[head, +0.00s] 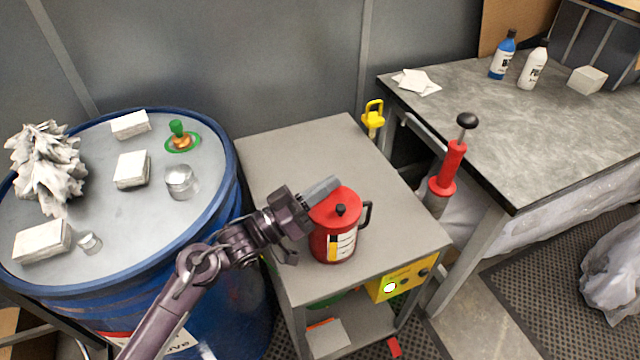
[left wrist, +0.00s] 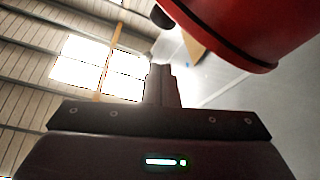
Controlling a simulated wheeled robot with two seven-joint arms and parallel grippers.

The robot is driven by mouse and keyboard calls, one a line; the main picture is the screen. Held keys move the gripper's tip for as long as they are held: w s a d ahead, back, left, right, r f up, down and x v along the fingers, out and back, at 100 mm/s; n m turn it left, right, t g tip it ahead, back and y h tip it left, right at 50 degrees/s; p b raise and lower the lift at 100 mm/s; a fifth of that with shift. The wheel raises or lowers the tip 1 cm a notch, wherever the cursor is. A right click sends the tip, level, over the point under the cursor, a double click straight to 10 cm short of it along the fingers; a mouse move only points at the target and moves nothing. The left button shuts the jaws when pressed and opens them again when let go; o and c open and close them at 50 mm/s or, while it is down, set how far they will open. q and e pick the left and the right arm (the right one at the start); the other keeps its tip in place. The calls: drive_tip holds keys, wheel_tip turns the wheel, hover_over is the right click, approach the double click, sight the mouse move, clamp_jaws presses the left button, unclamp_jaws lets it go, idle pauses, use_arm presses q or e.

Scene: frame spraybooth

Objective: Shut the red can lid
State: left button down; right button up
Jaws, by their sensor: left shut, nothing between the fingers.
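The red can (head: 333,240) stands upright on a grey cart top, with a black handle on its right side and a white-and-yellow label. Its red lid (head: 345,205) with a black knob lies over the top and looks closed or nearly so; I cannot tell if it is fully seated. My left gripper (head: 322,190) is shut and empty, its fingers at the lid's upper left edge; I cannot tell whether they touch. In the left wrist view the red can (left wrist: 250,30) fills the upper right, beside the shut fingers (left wrist: 162,85). My right gripper is not in view.
A blue drum (head: 225,215) at left carries white blocks, small metal tins and a crumpled grey mass. A red pump with a black knob (head: 449,165) and a yellow hook (head: 373,118) stand right of the cart. The cart top (head: 290,150) behind the can is bare.

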sight(330, 221)
use_arm(q)
drive_tip(key=f+m+b, duration=0.1)
drive_tip(key=m, duration=0.1)
drive_tip(key=s+f+m+g+h+b, duration=0.1)
drive_tip(key=f+m+g+b, duration=0.1)
drive_tip(key=m, duration=0.1)
drive_tip(key=shift+s+d+m+b, duration=0.3)
drive_tip(key=shift+s+d, duration=0.05)
drive_tip(key=shift+s, duration=0.05)
drive_tip(key=shift+s+d+f+b, duration=0.15)
drive_tip(key=shift+s+f+b, duration=0.15)
drive_tip(key=shift+f+b, duration=0.15)
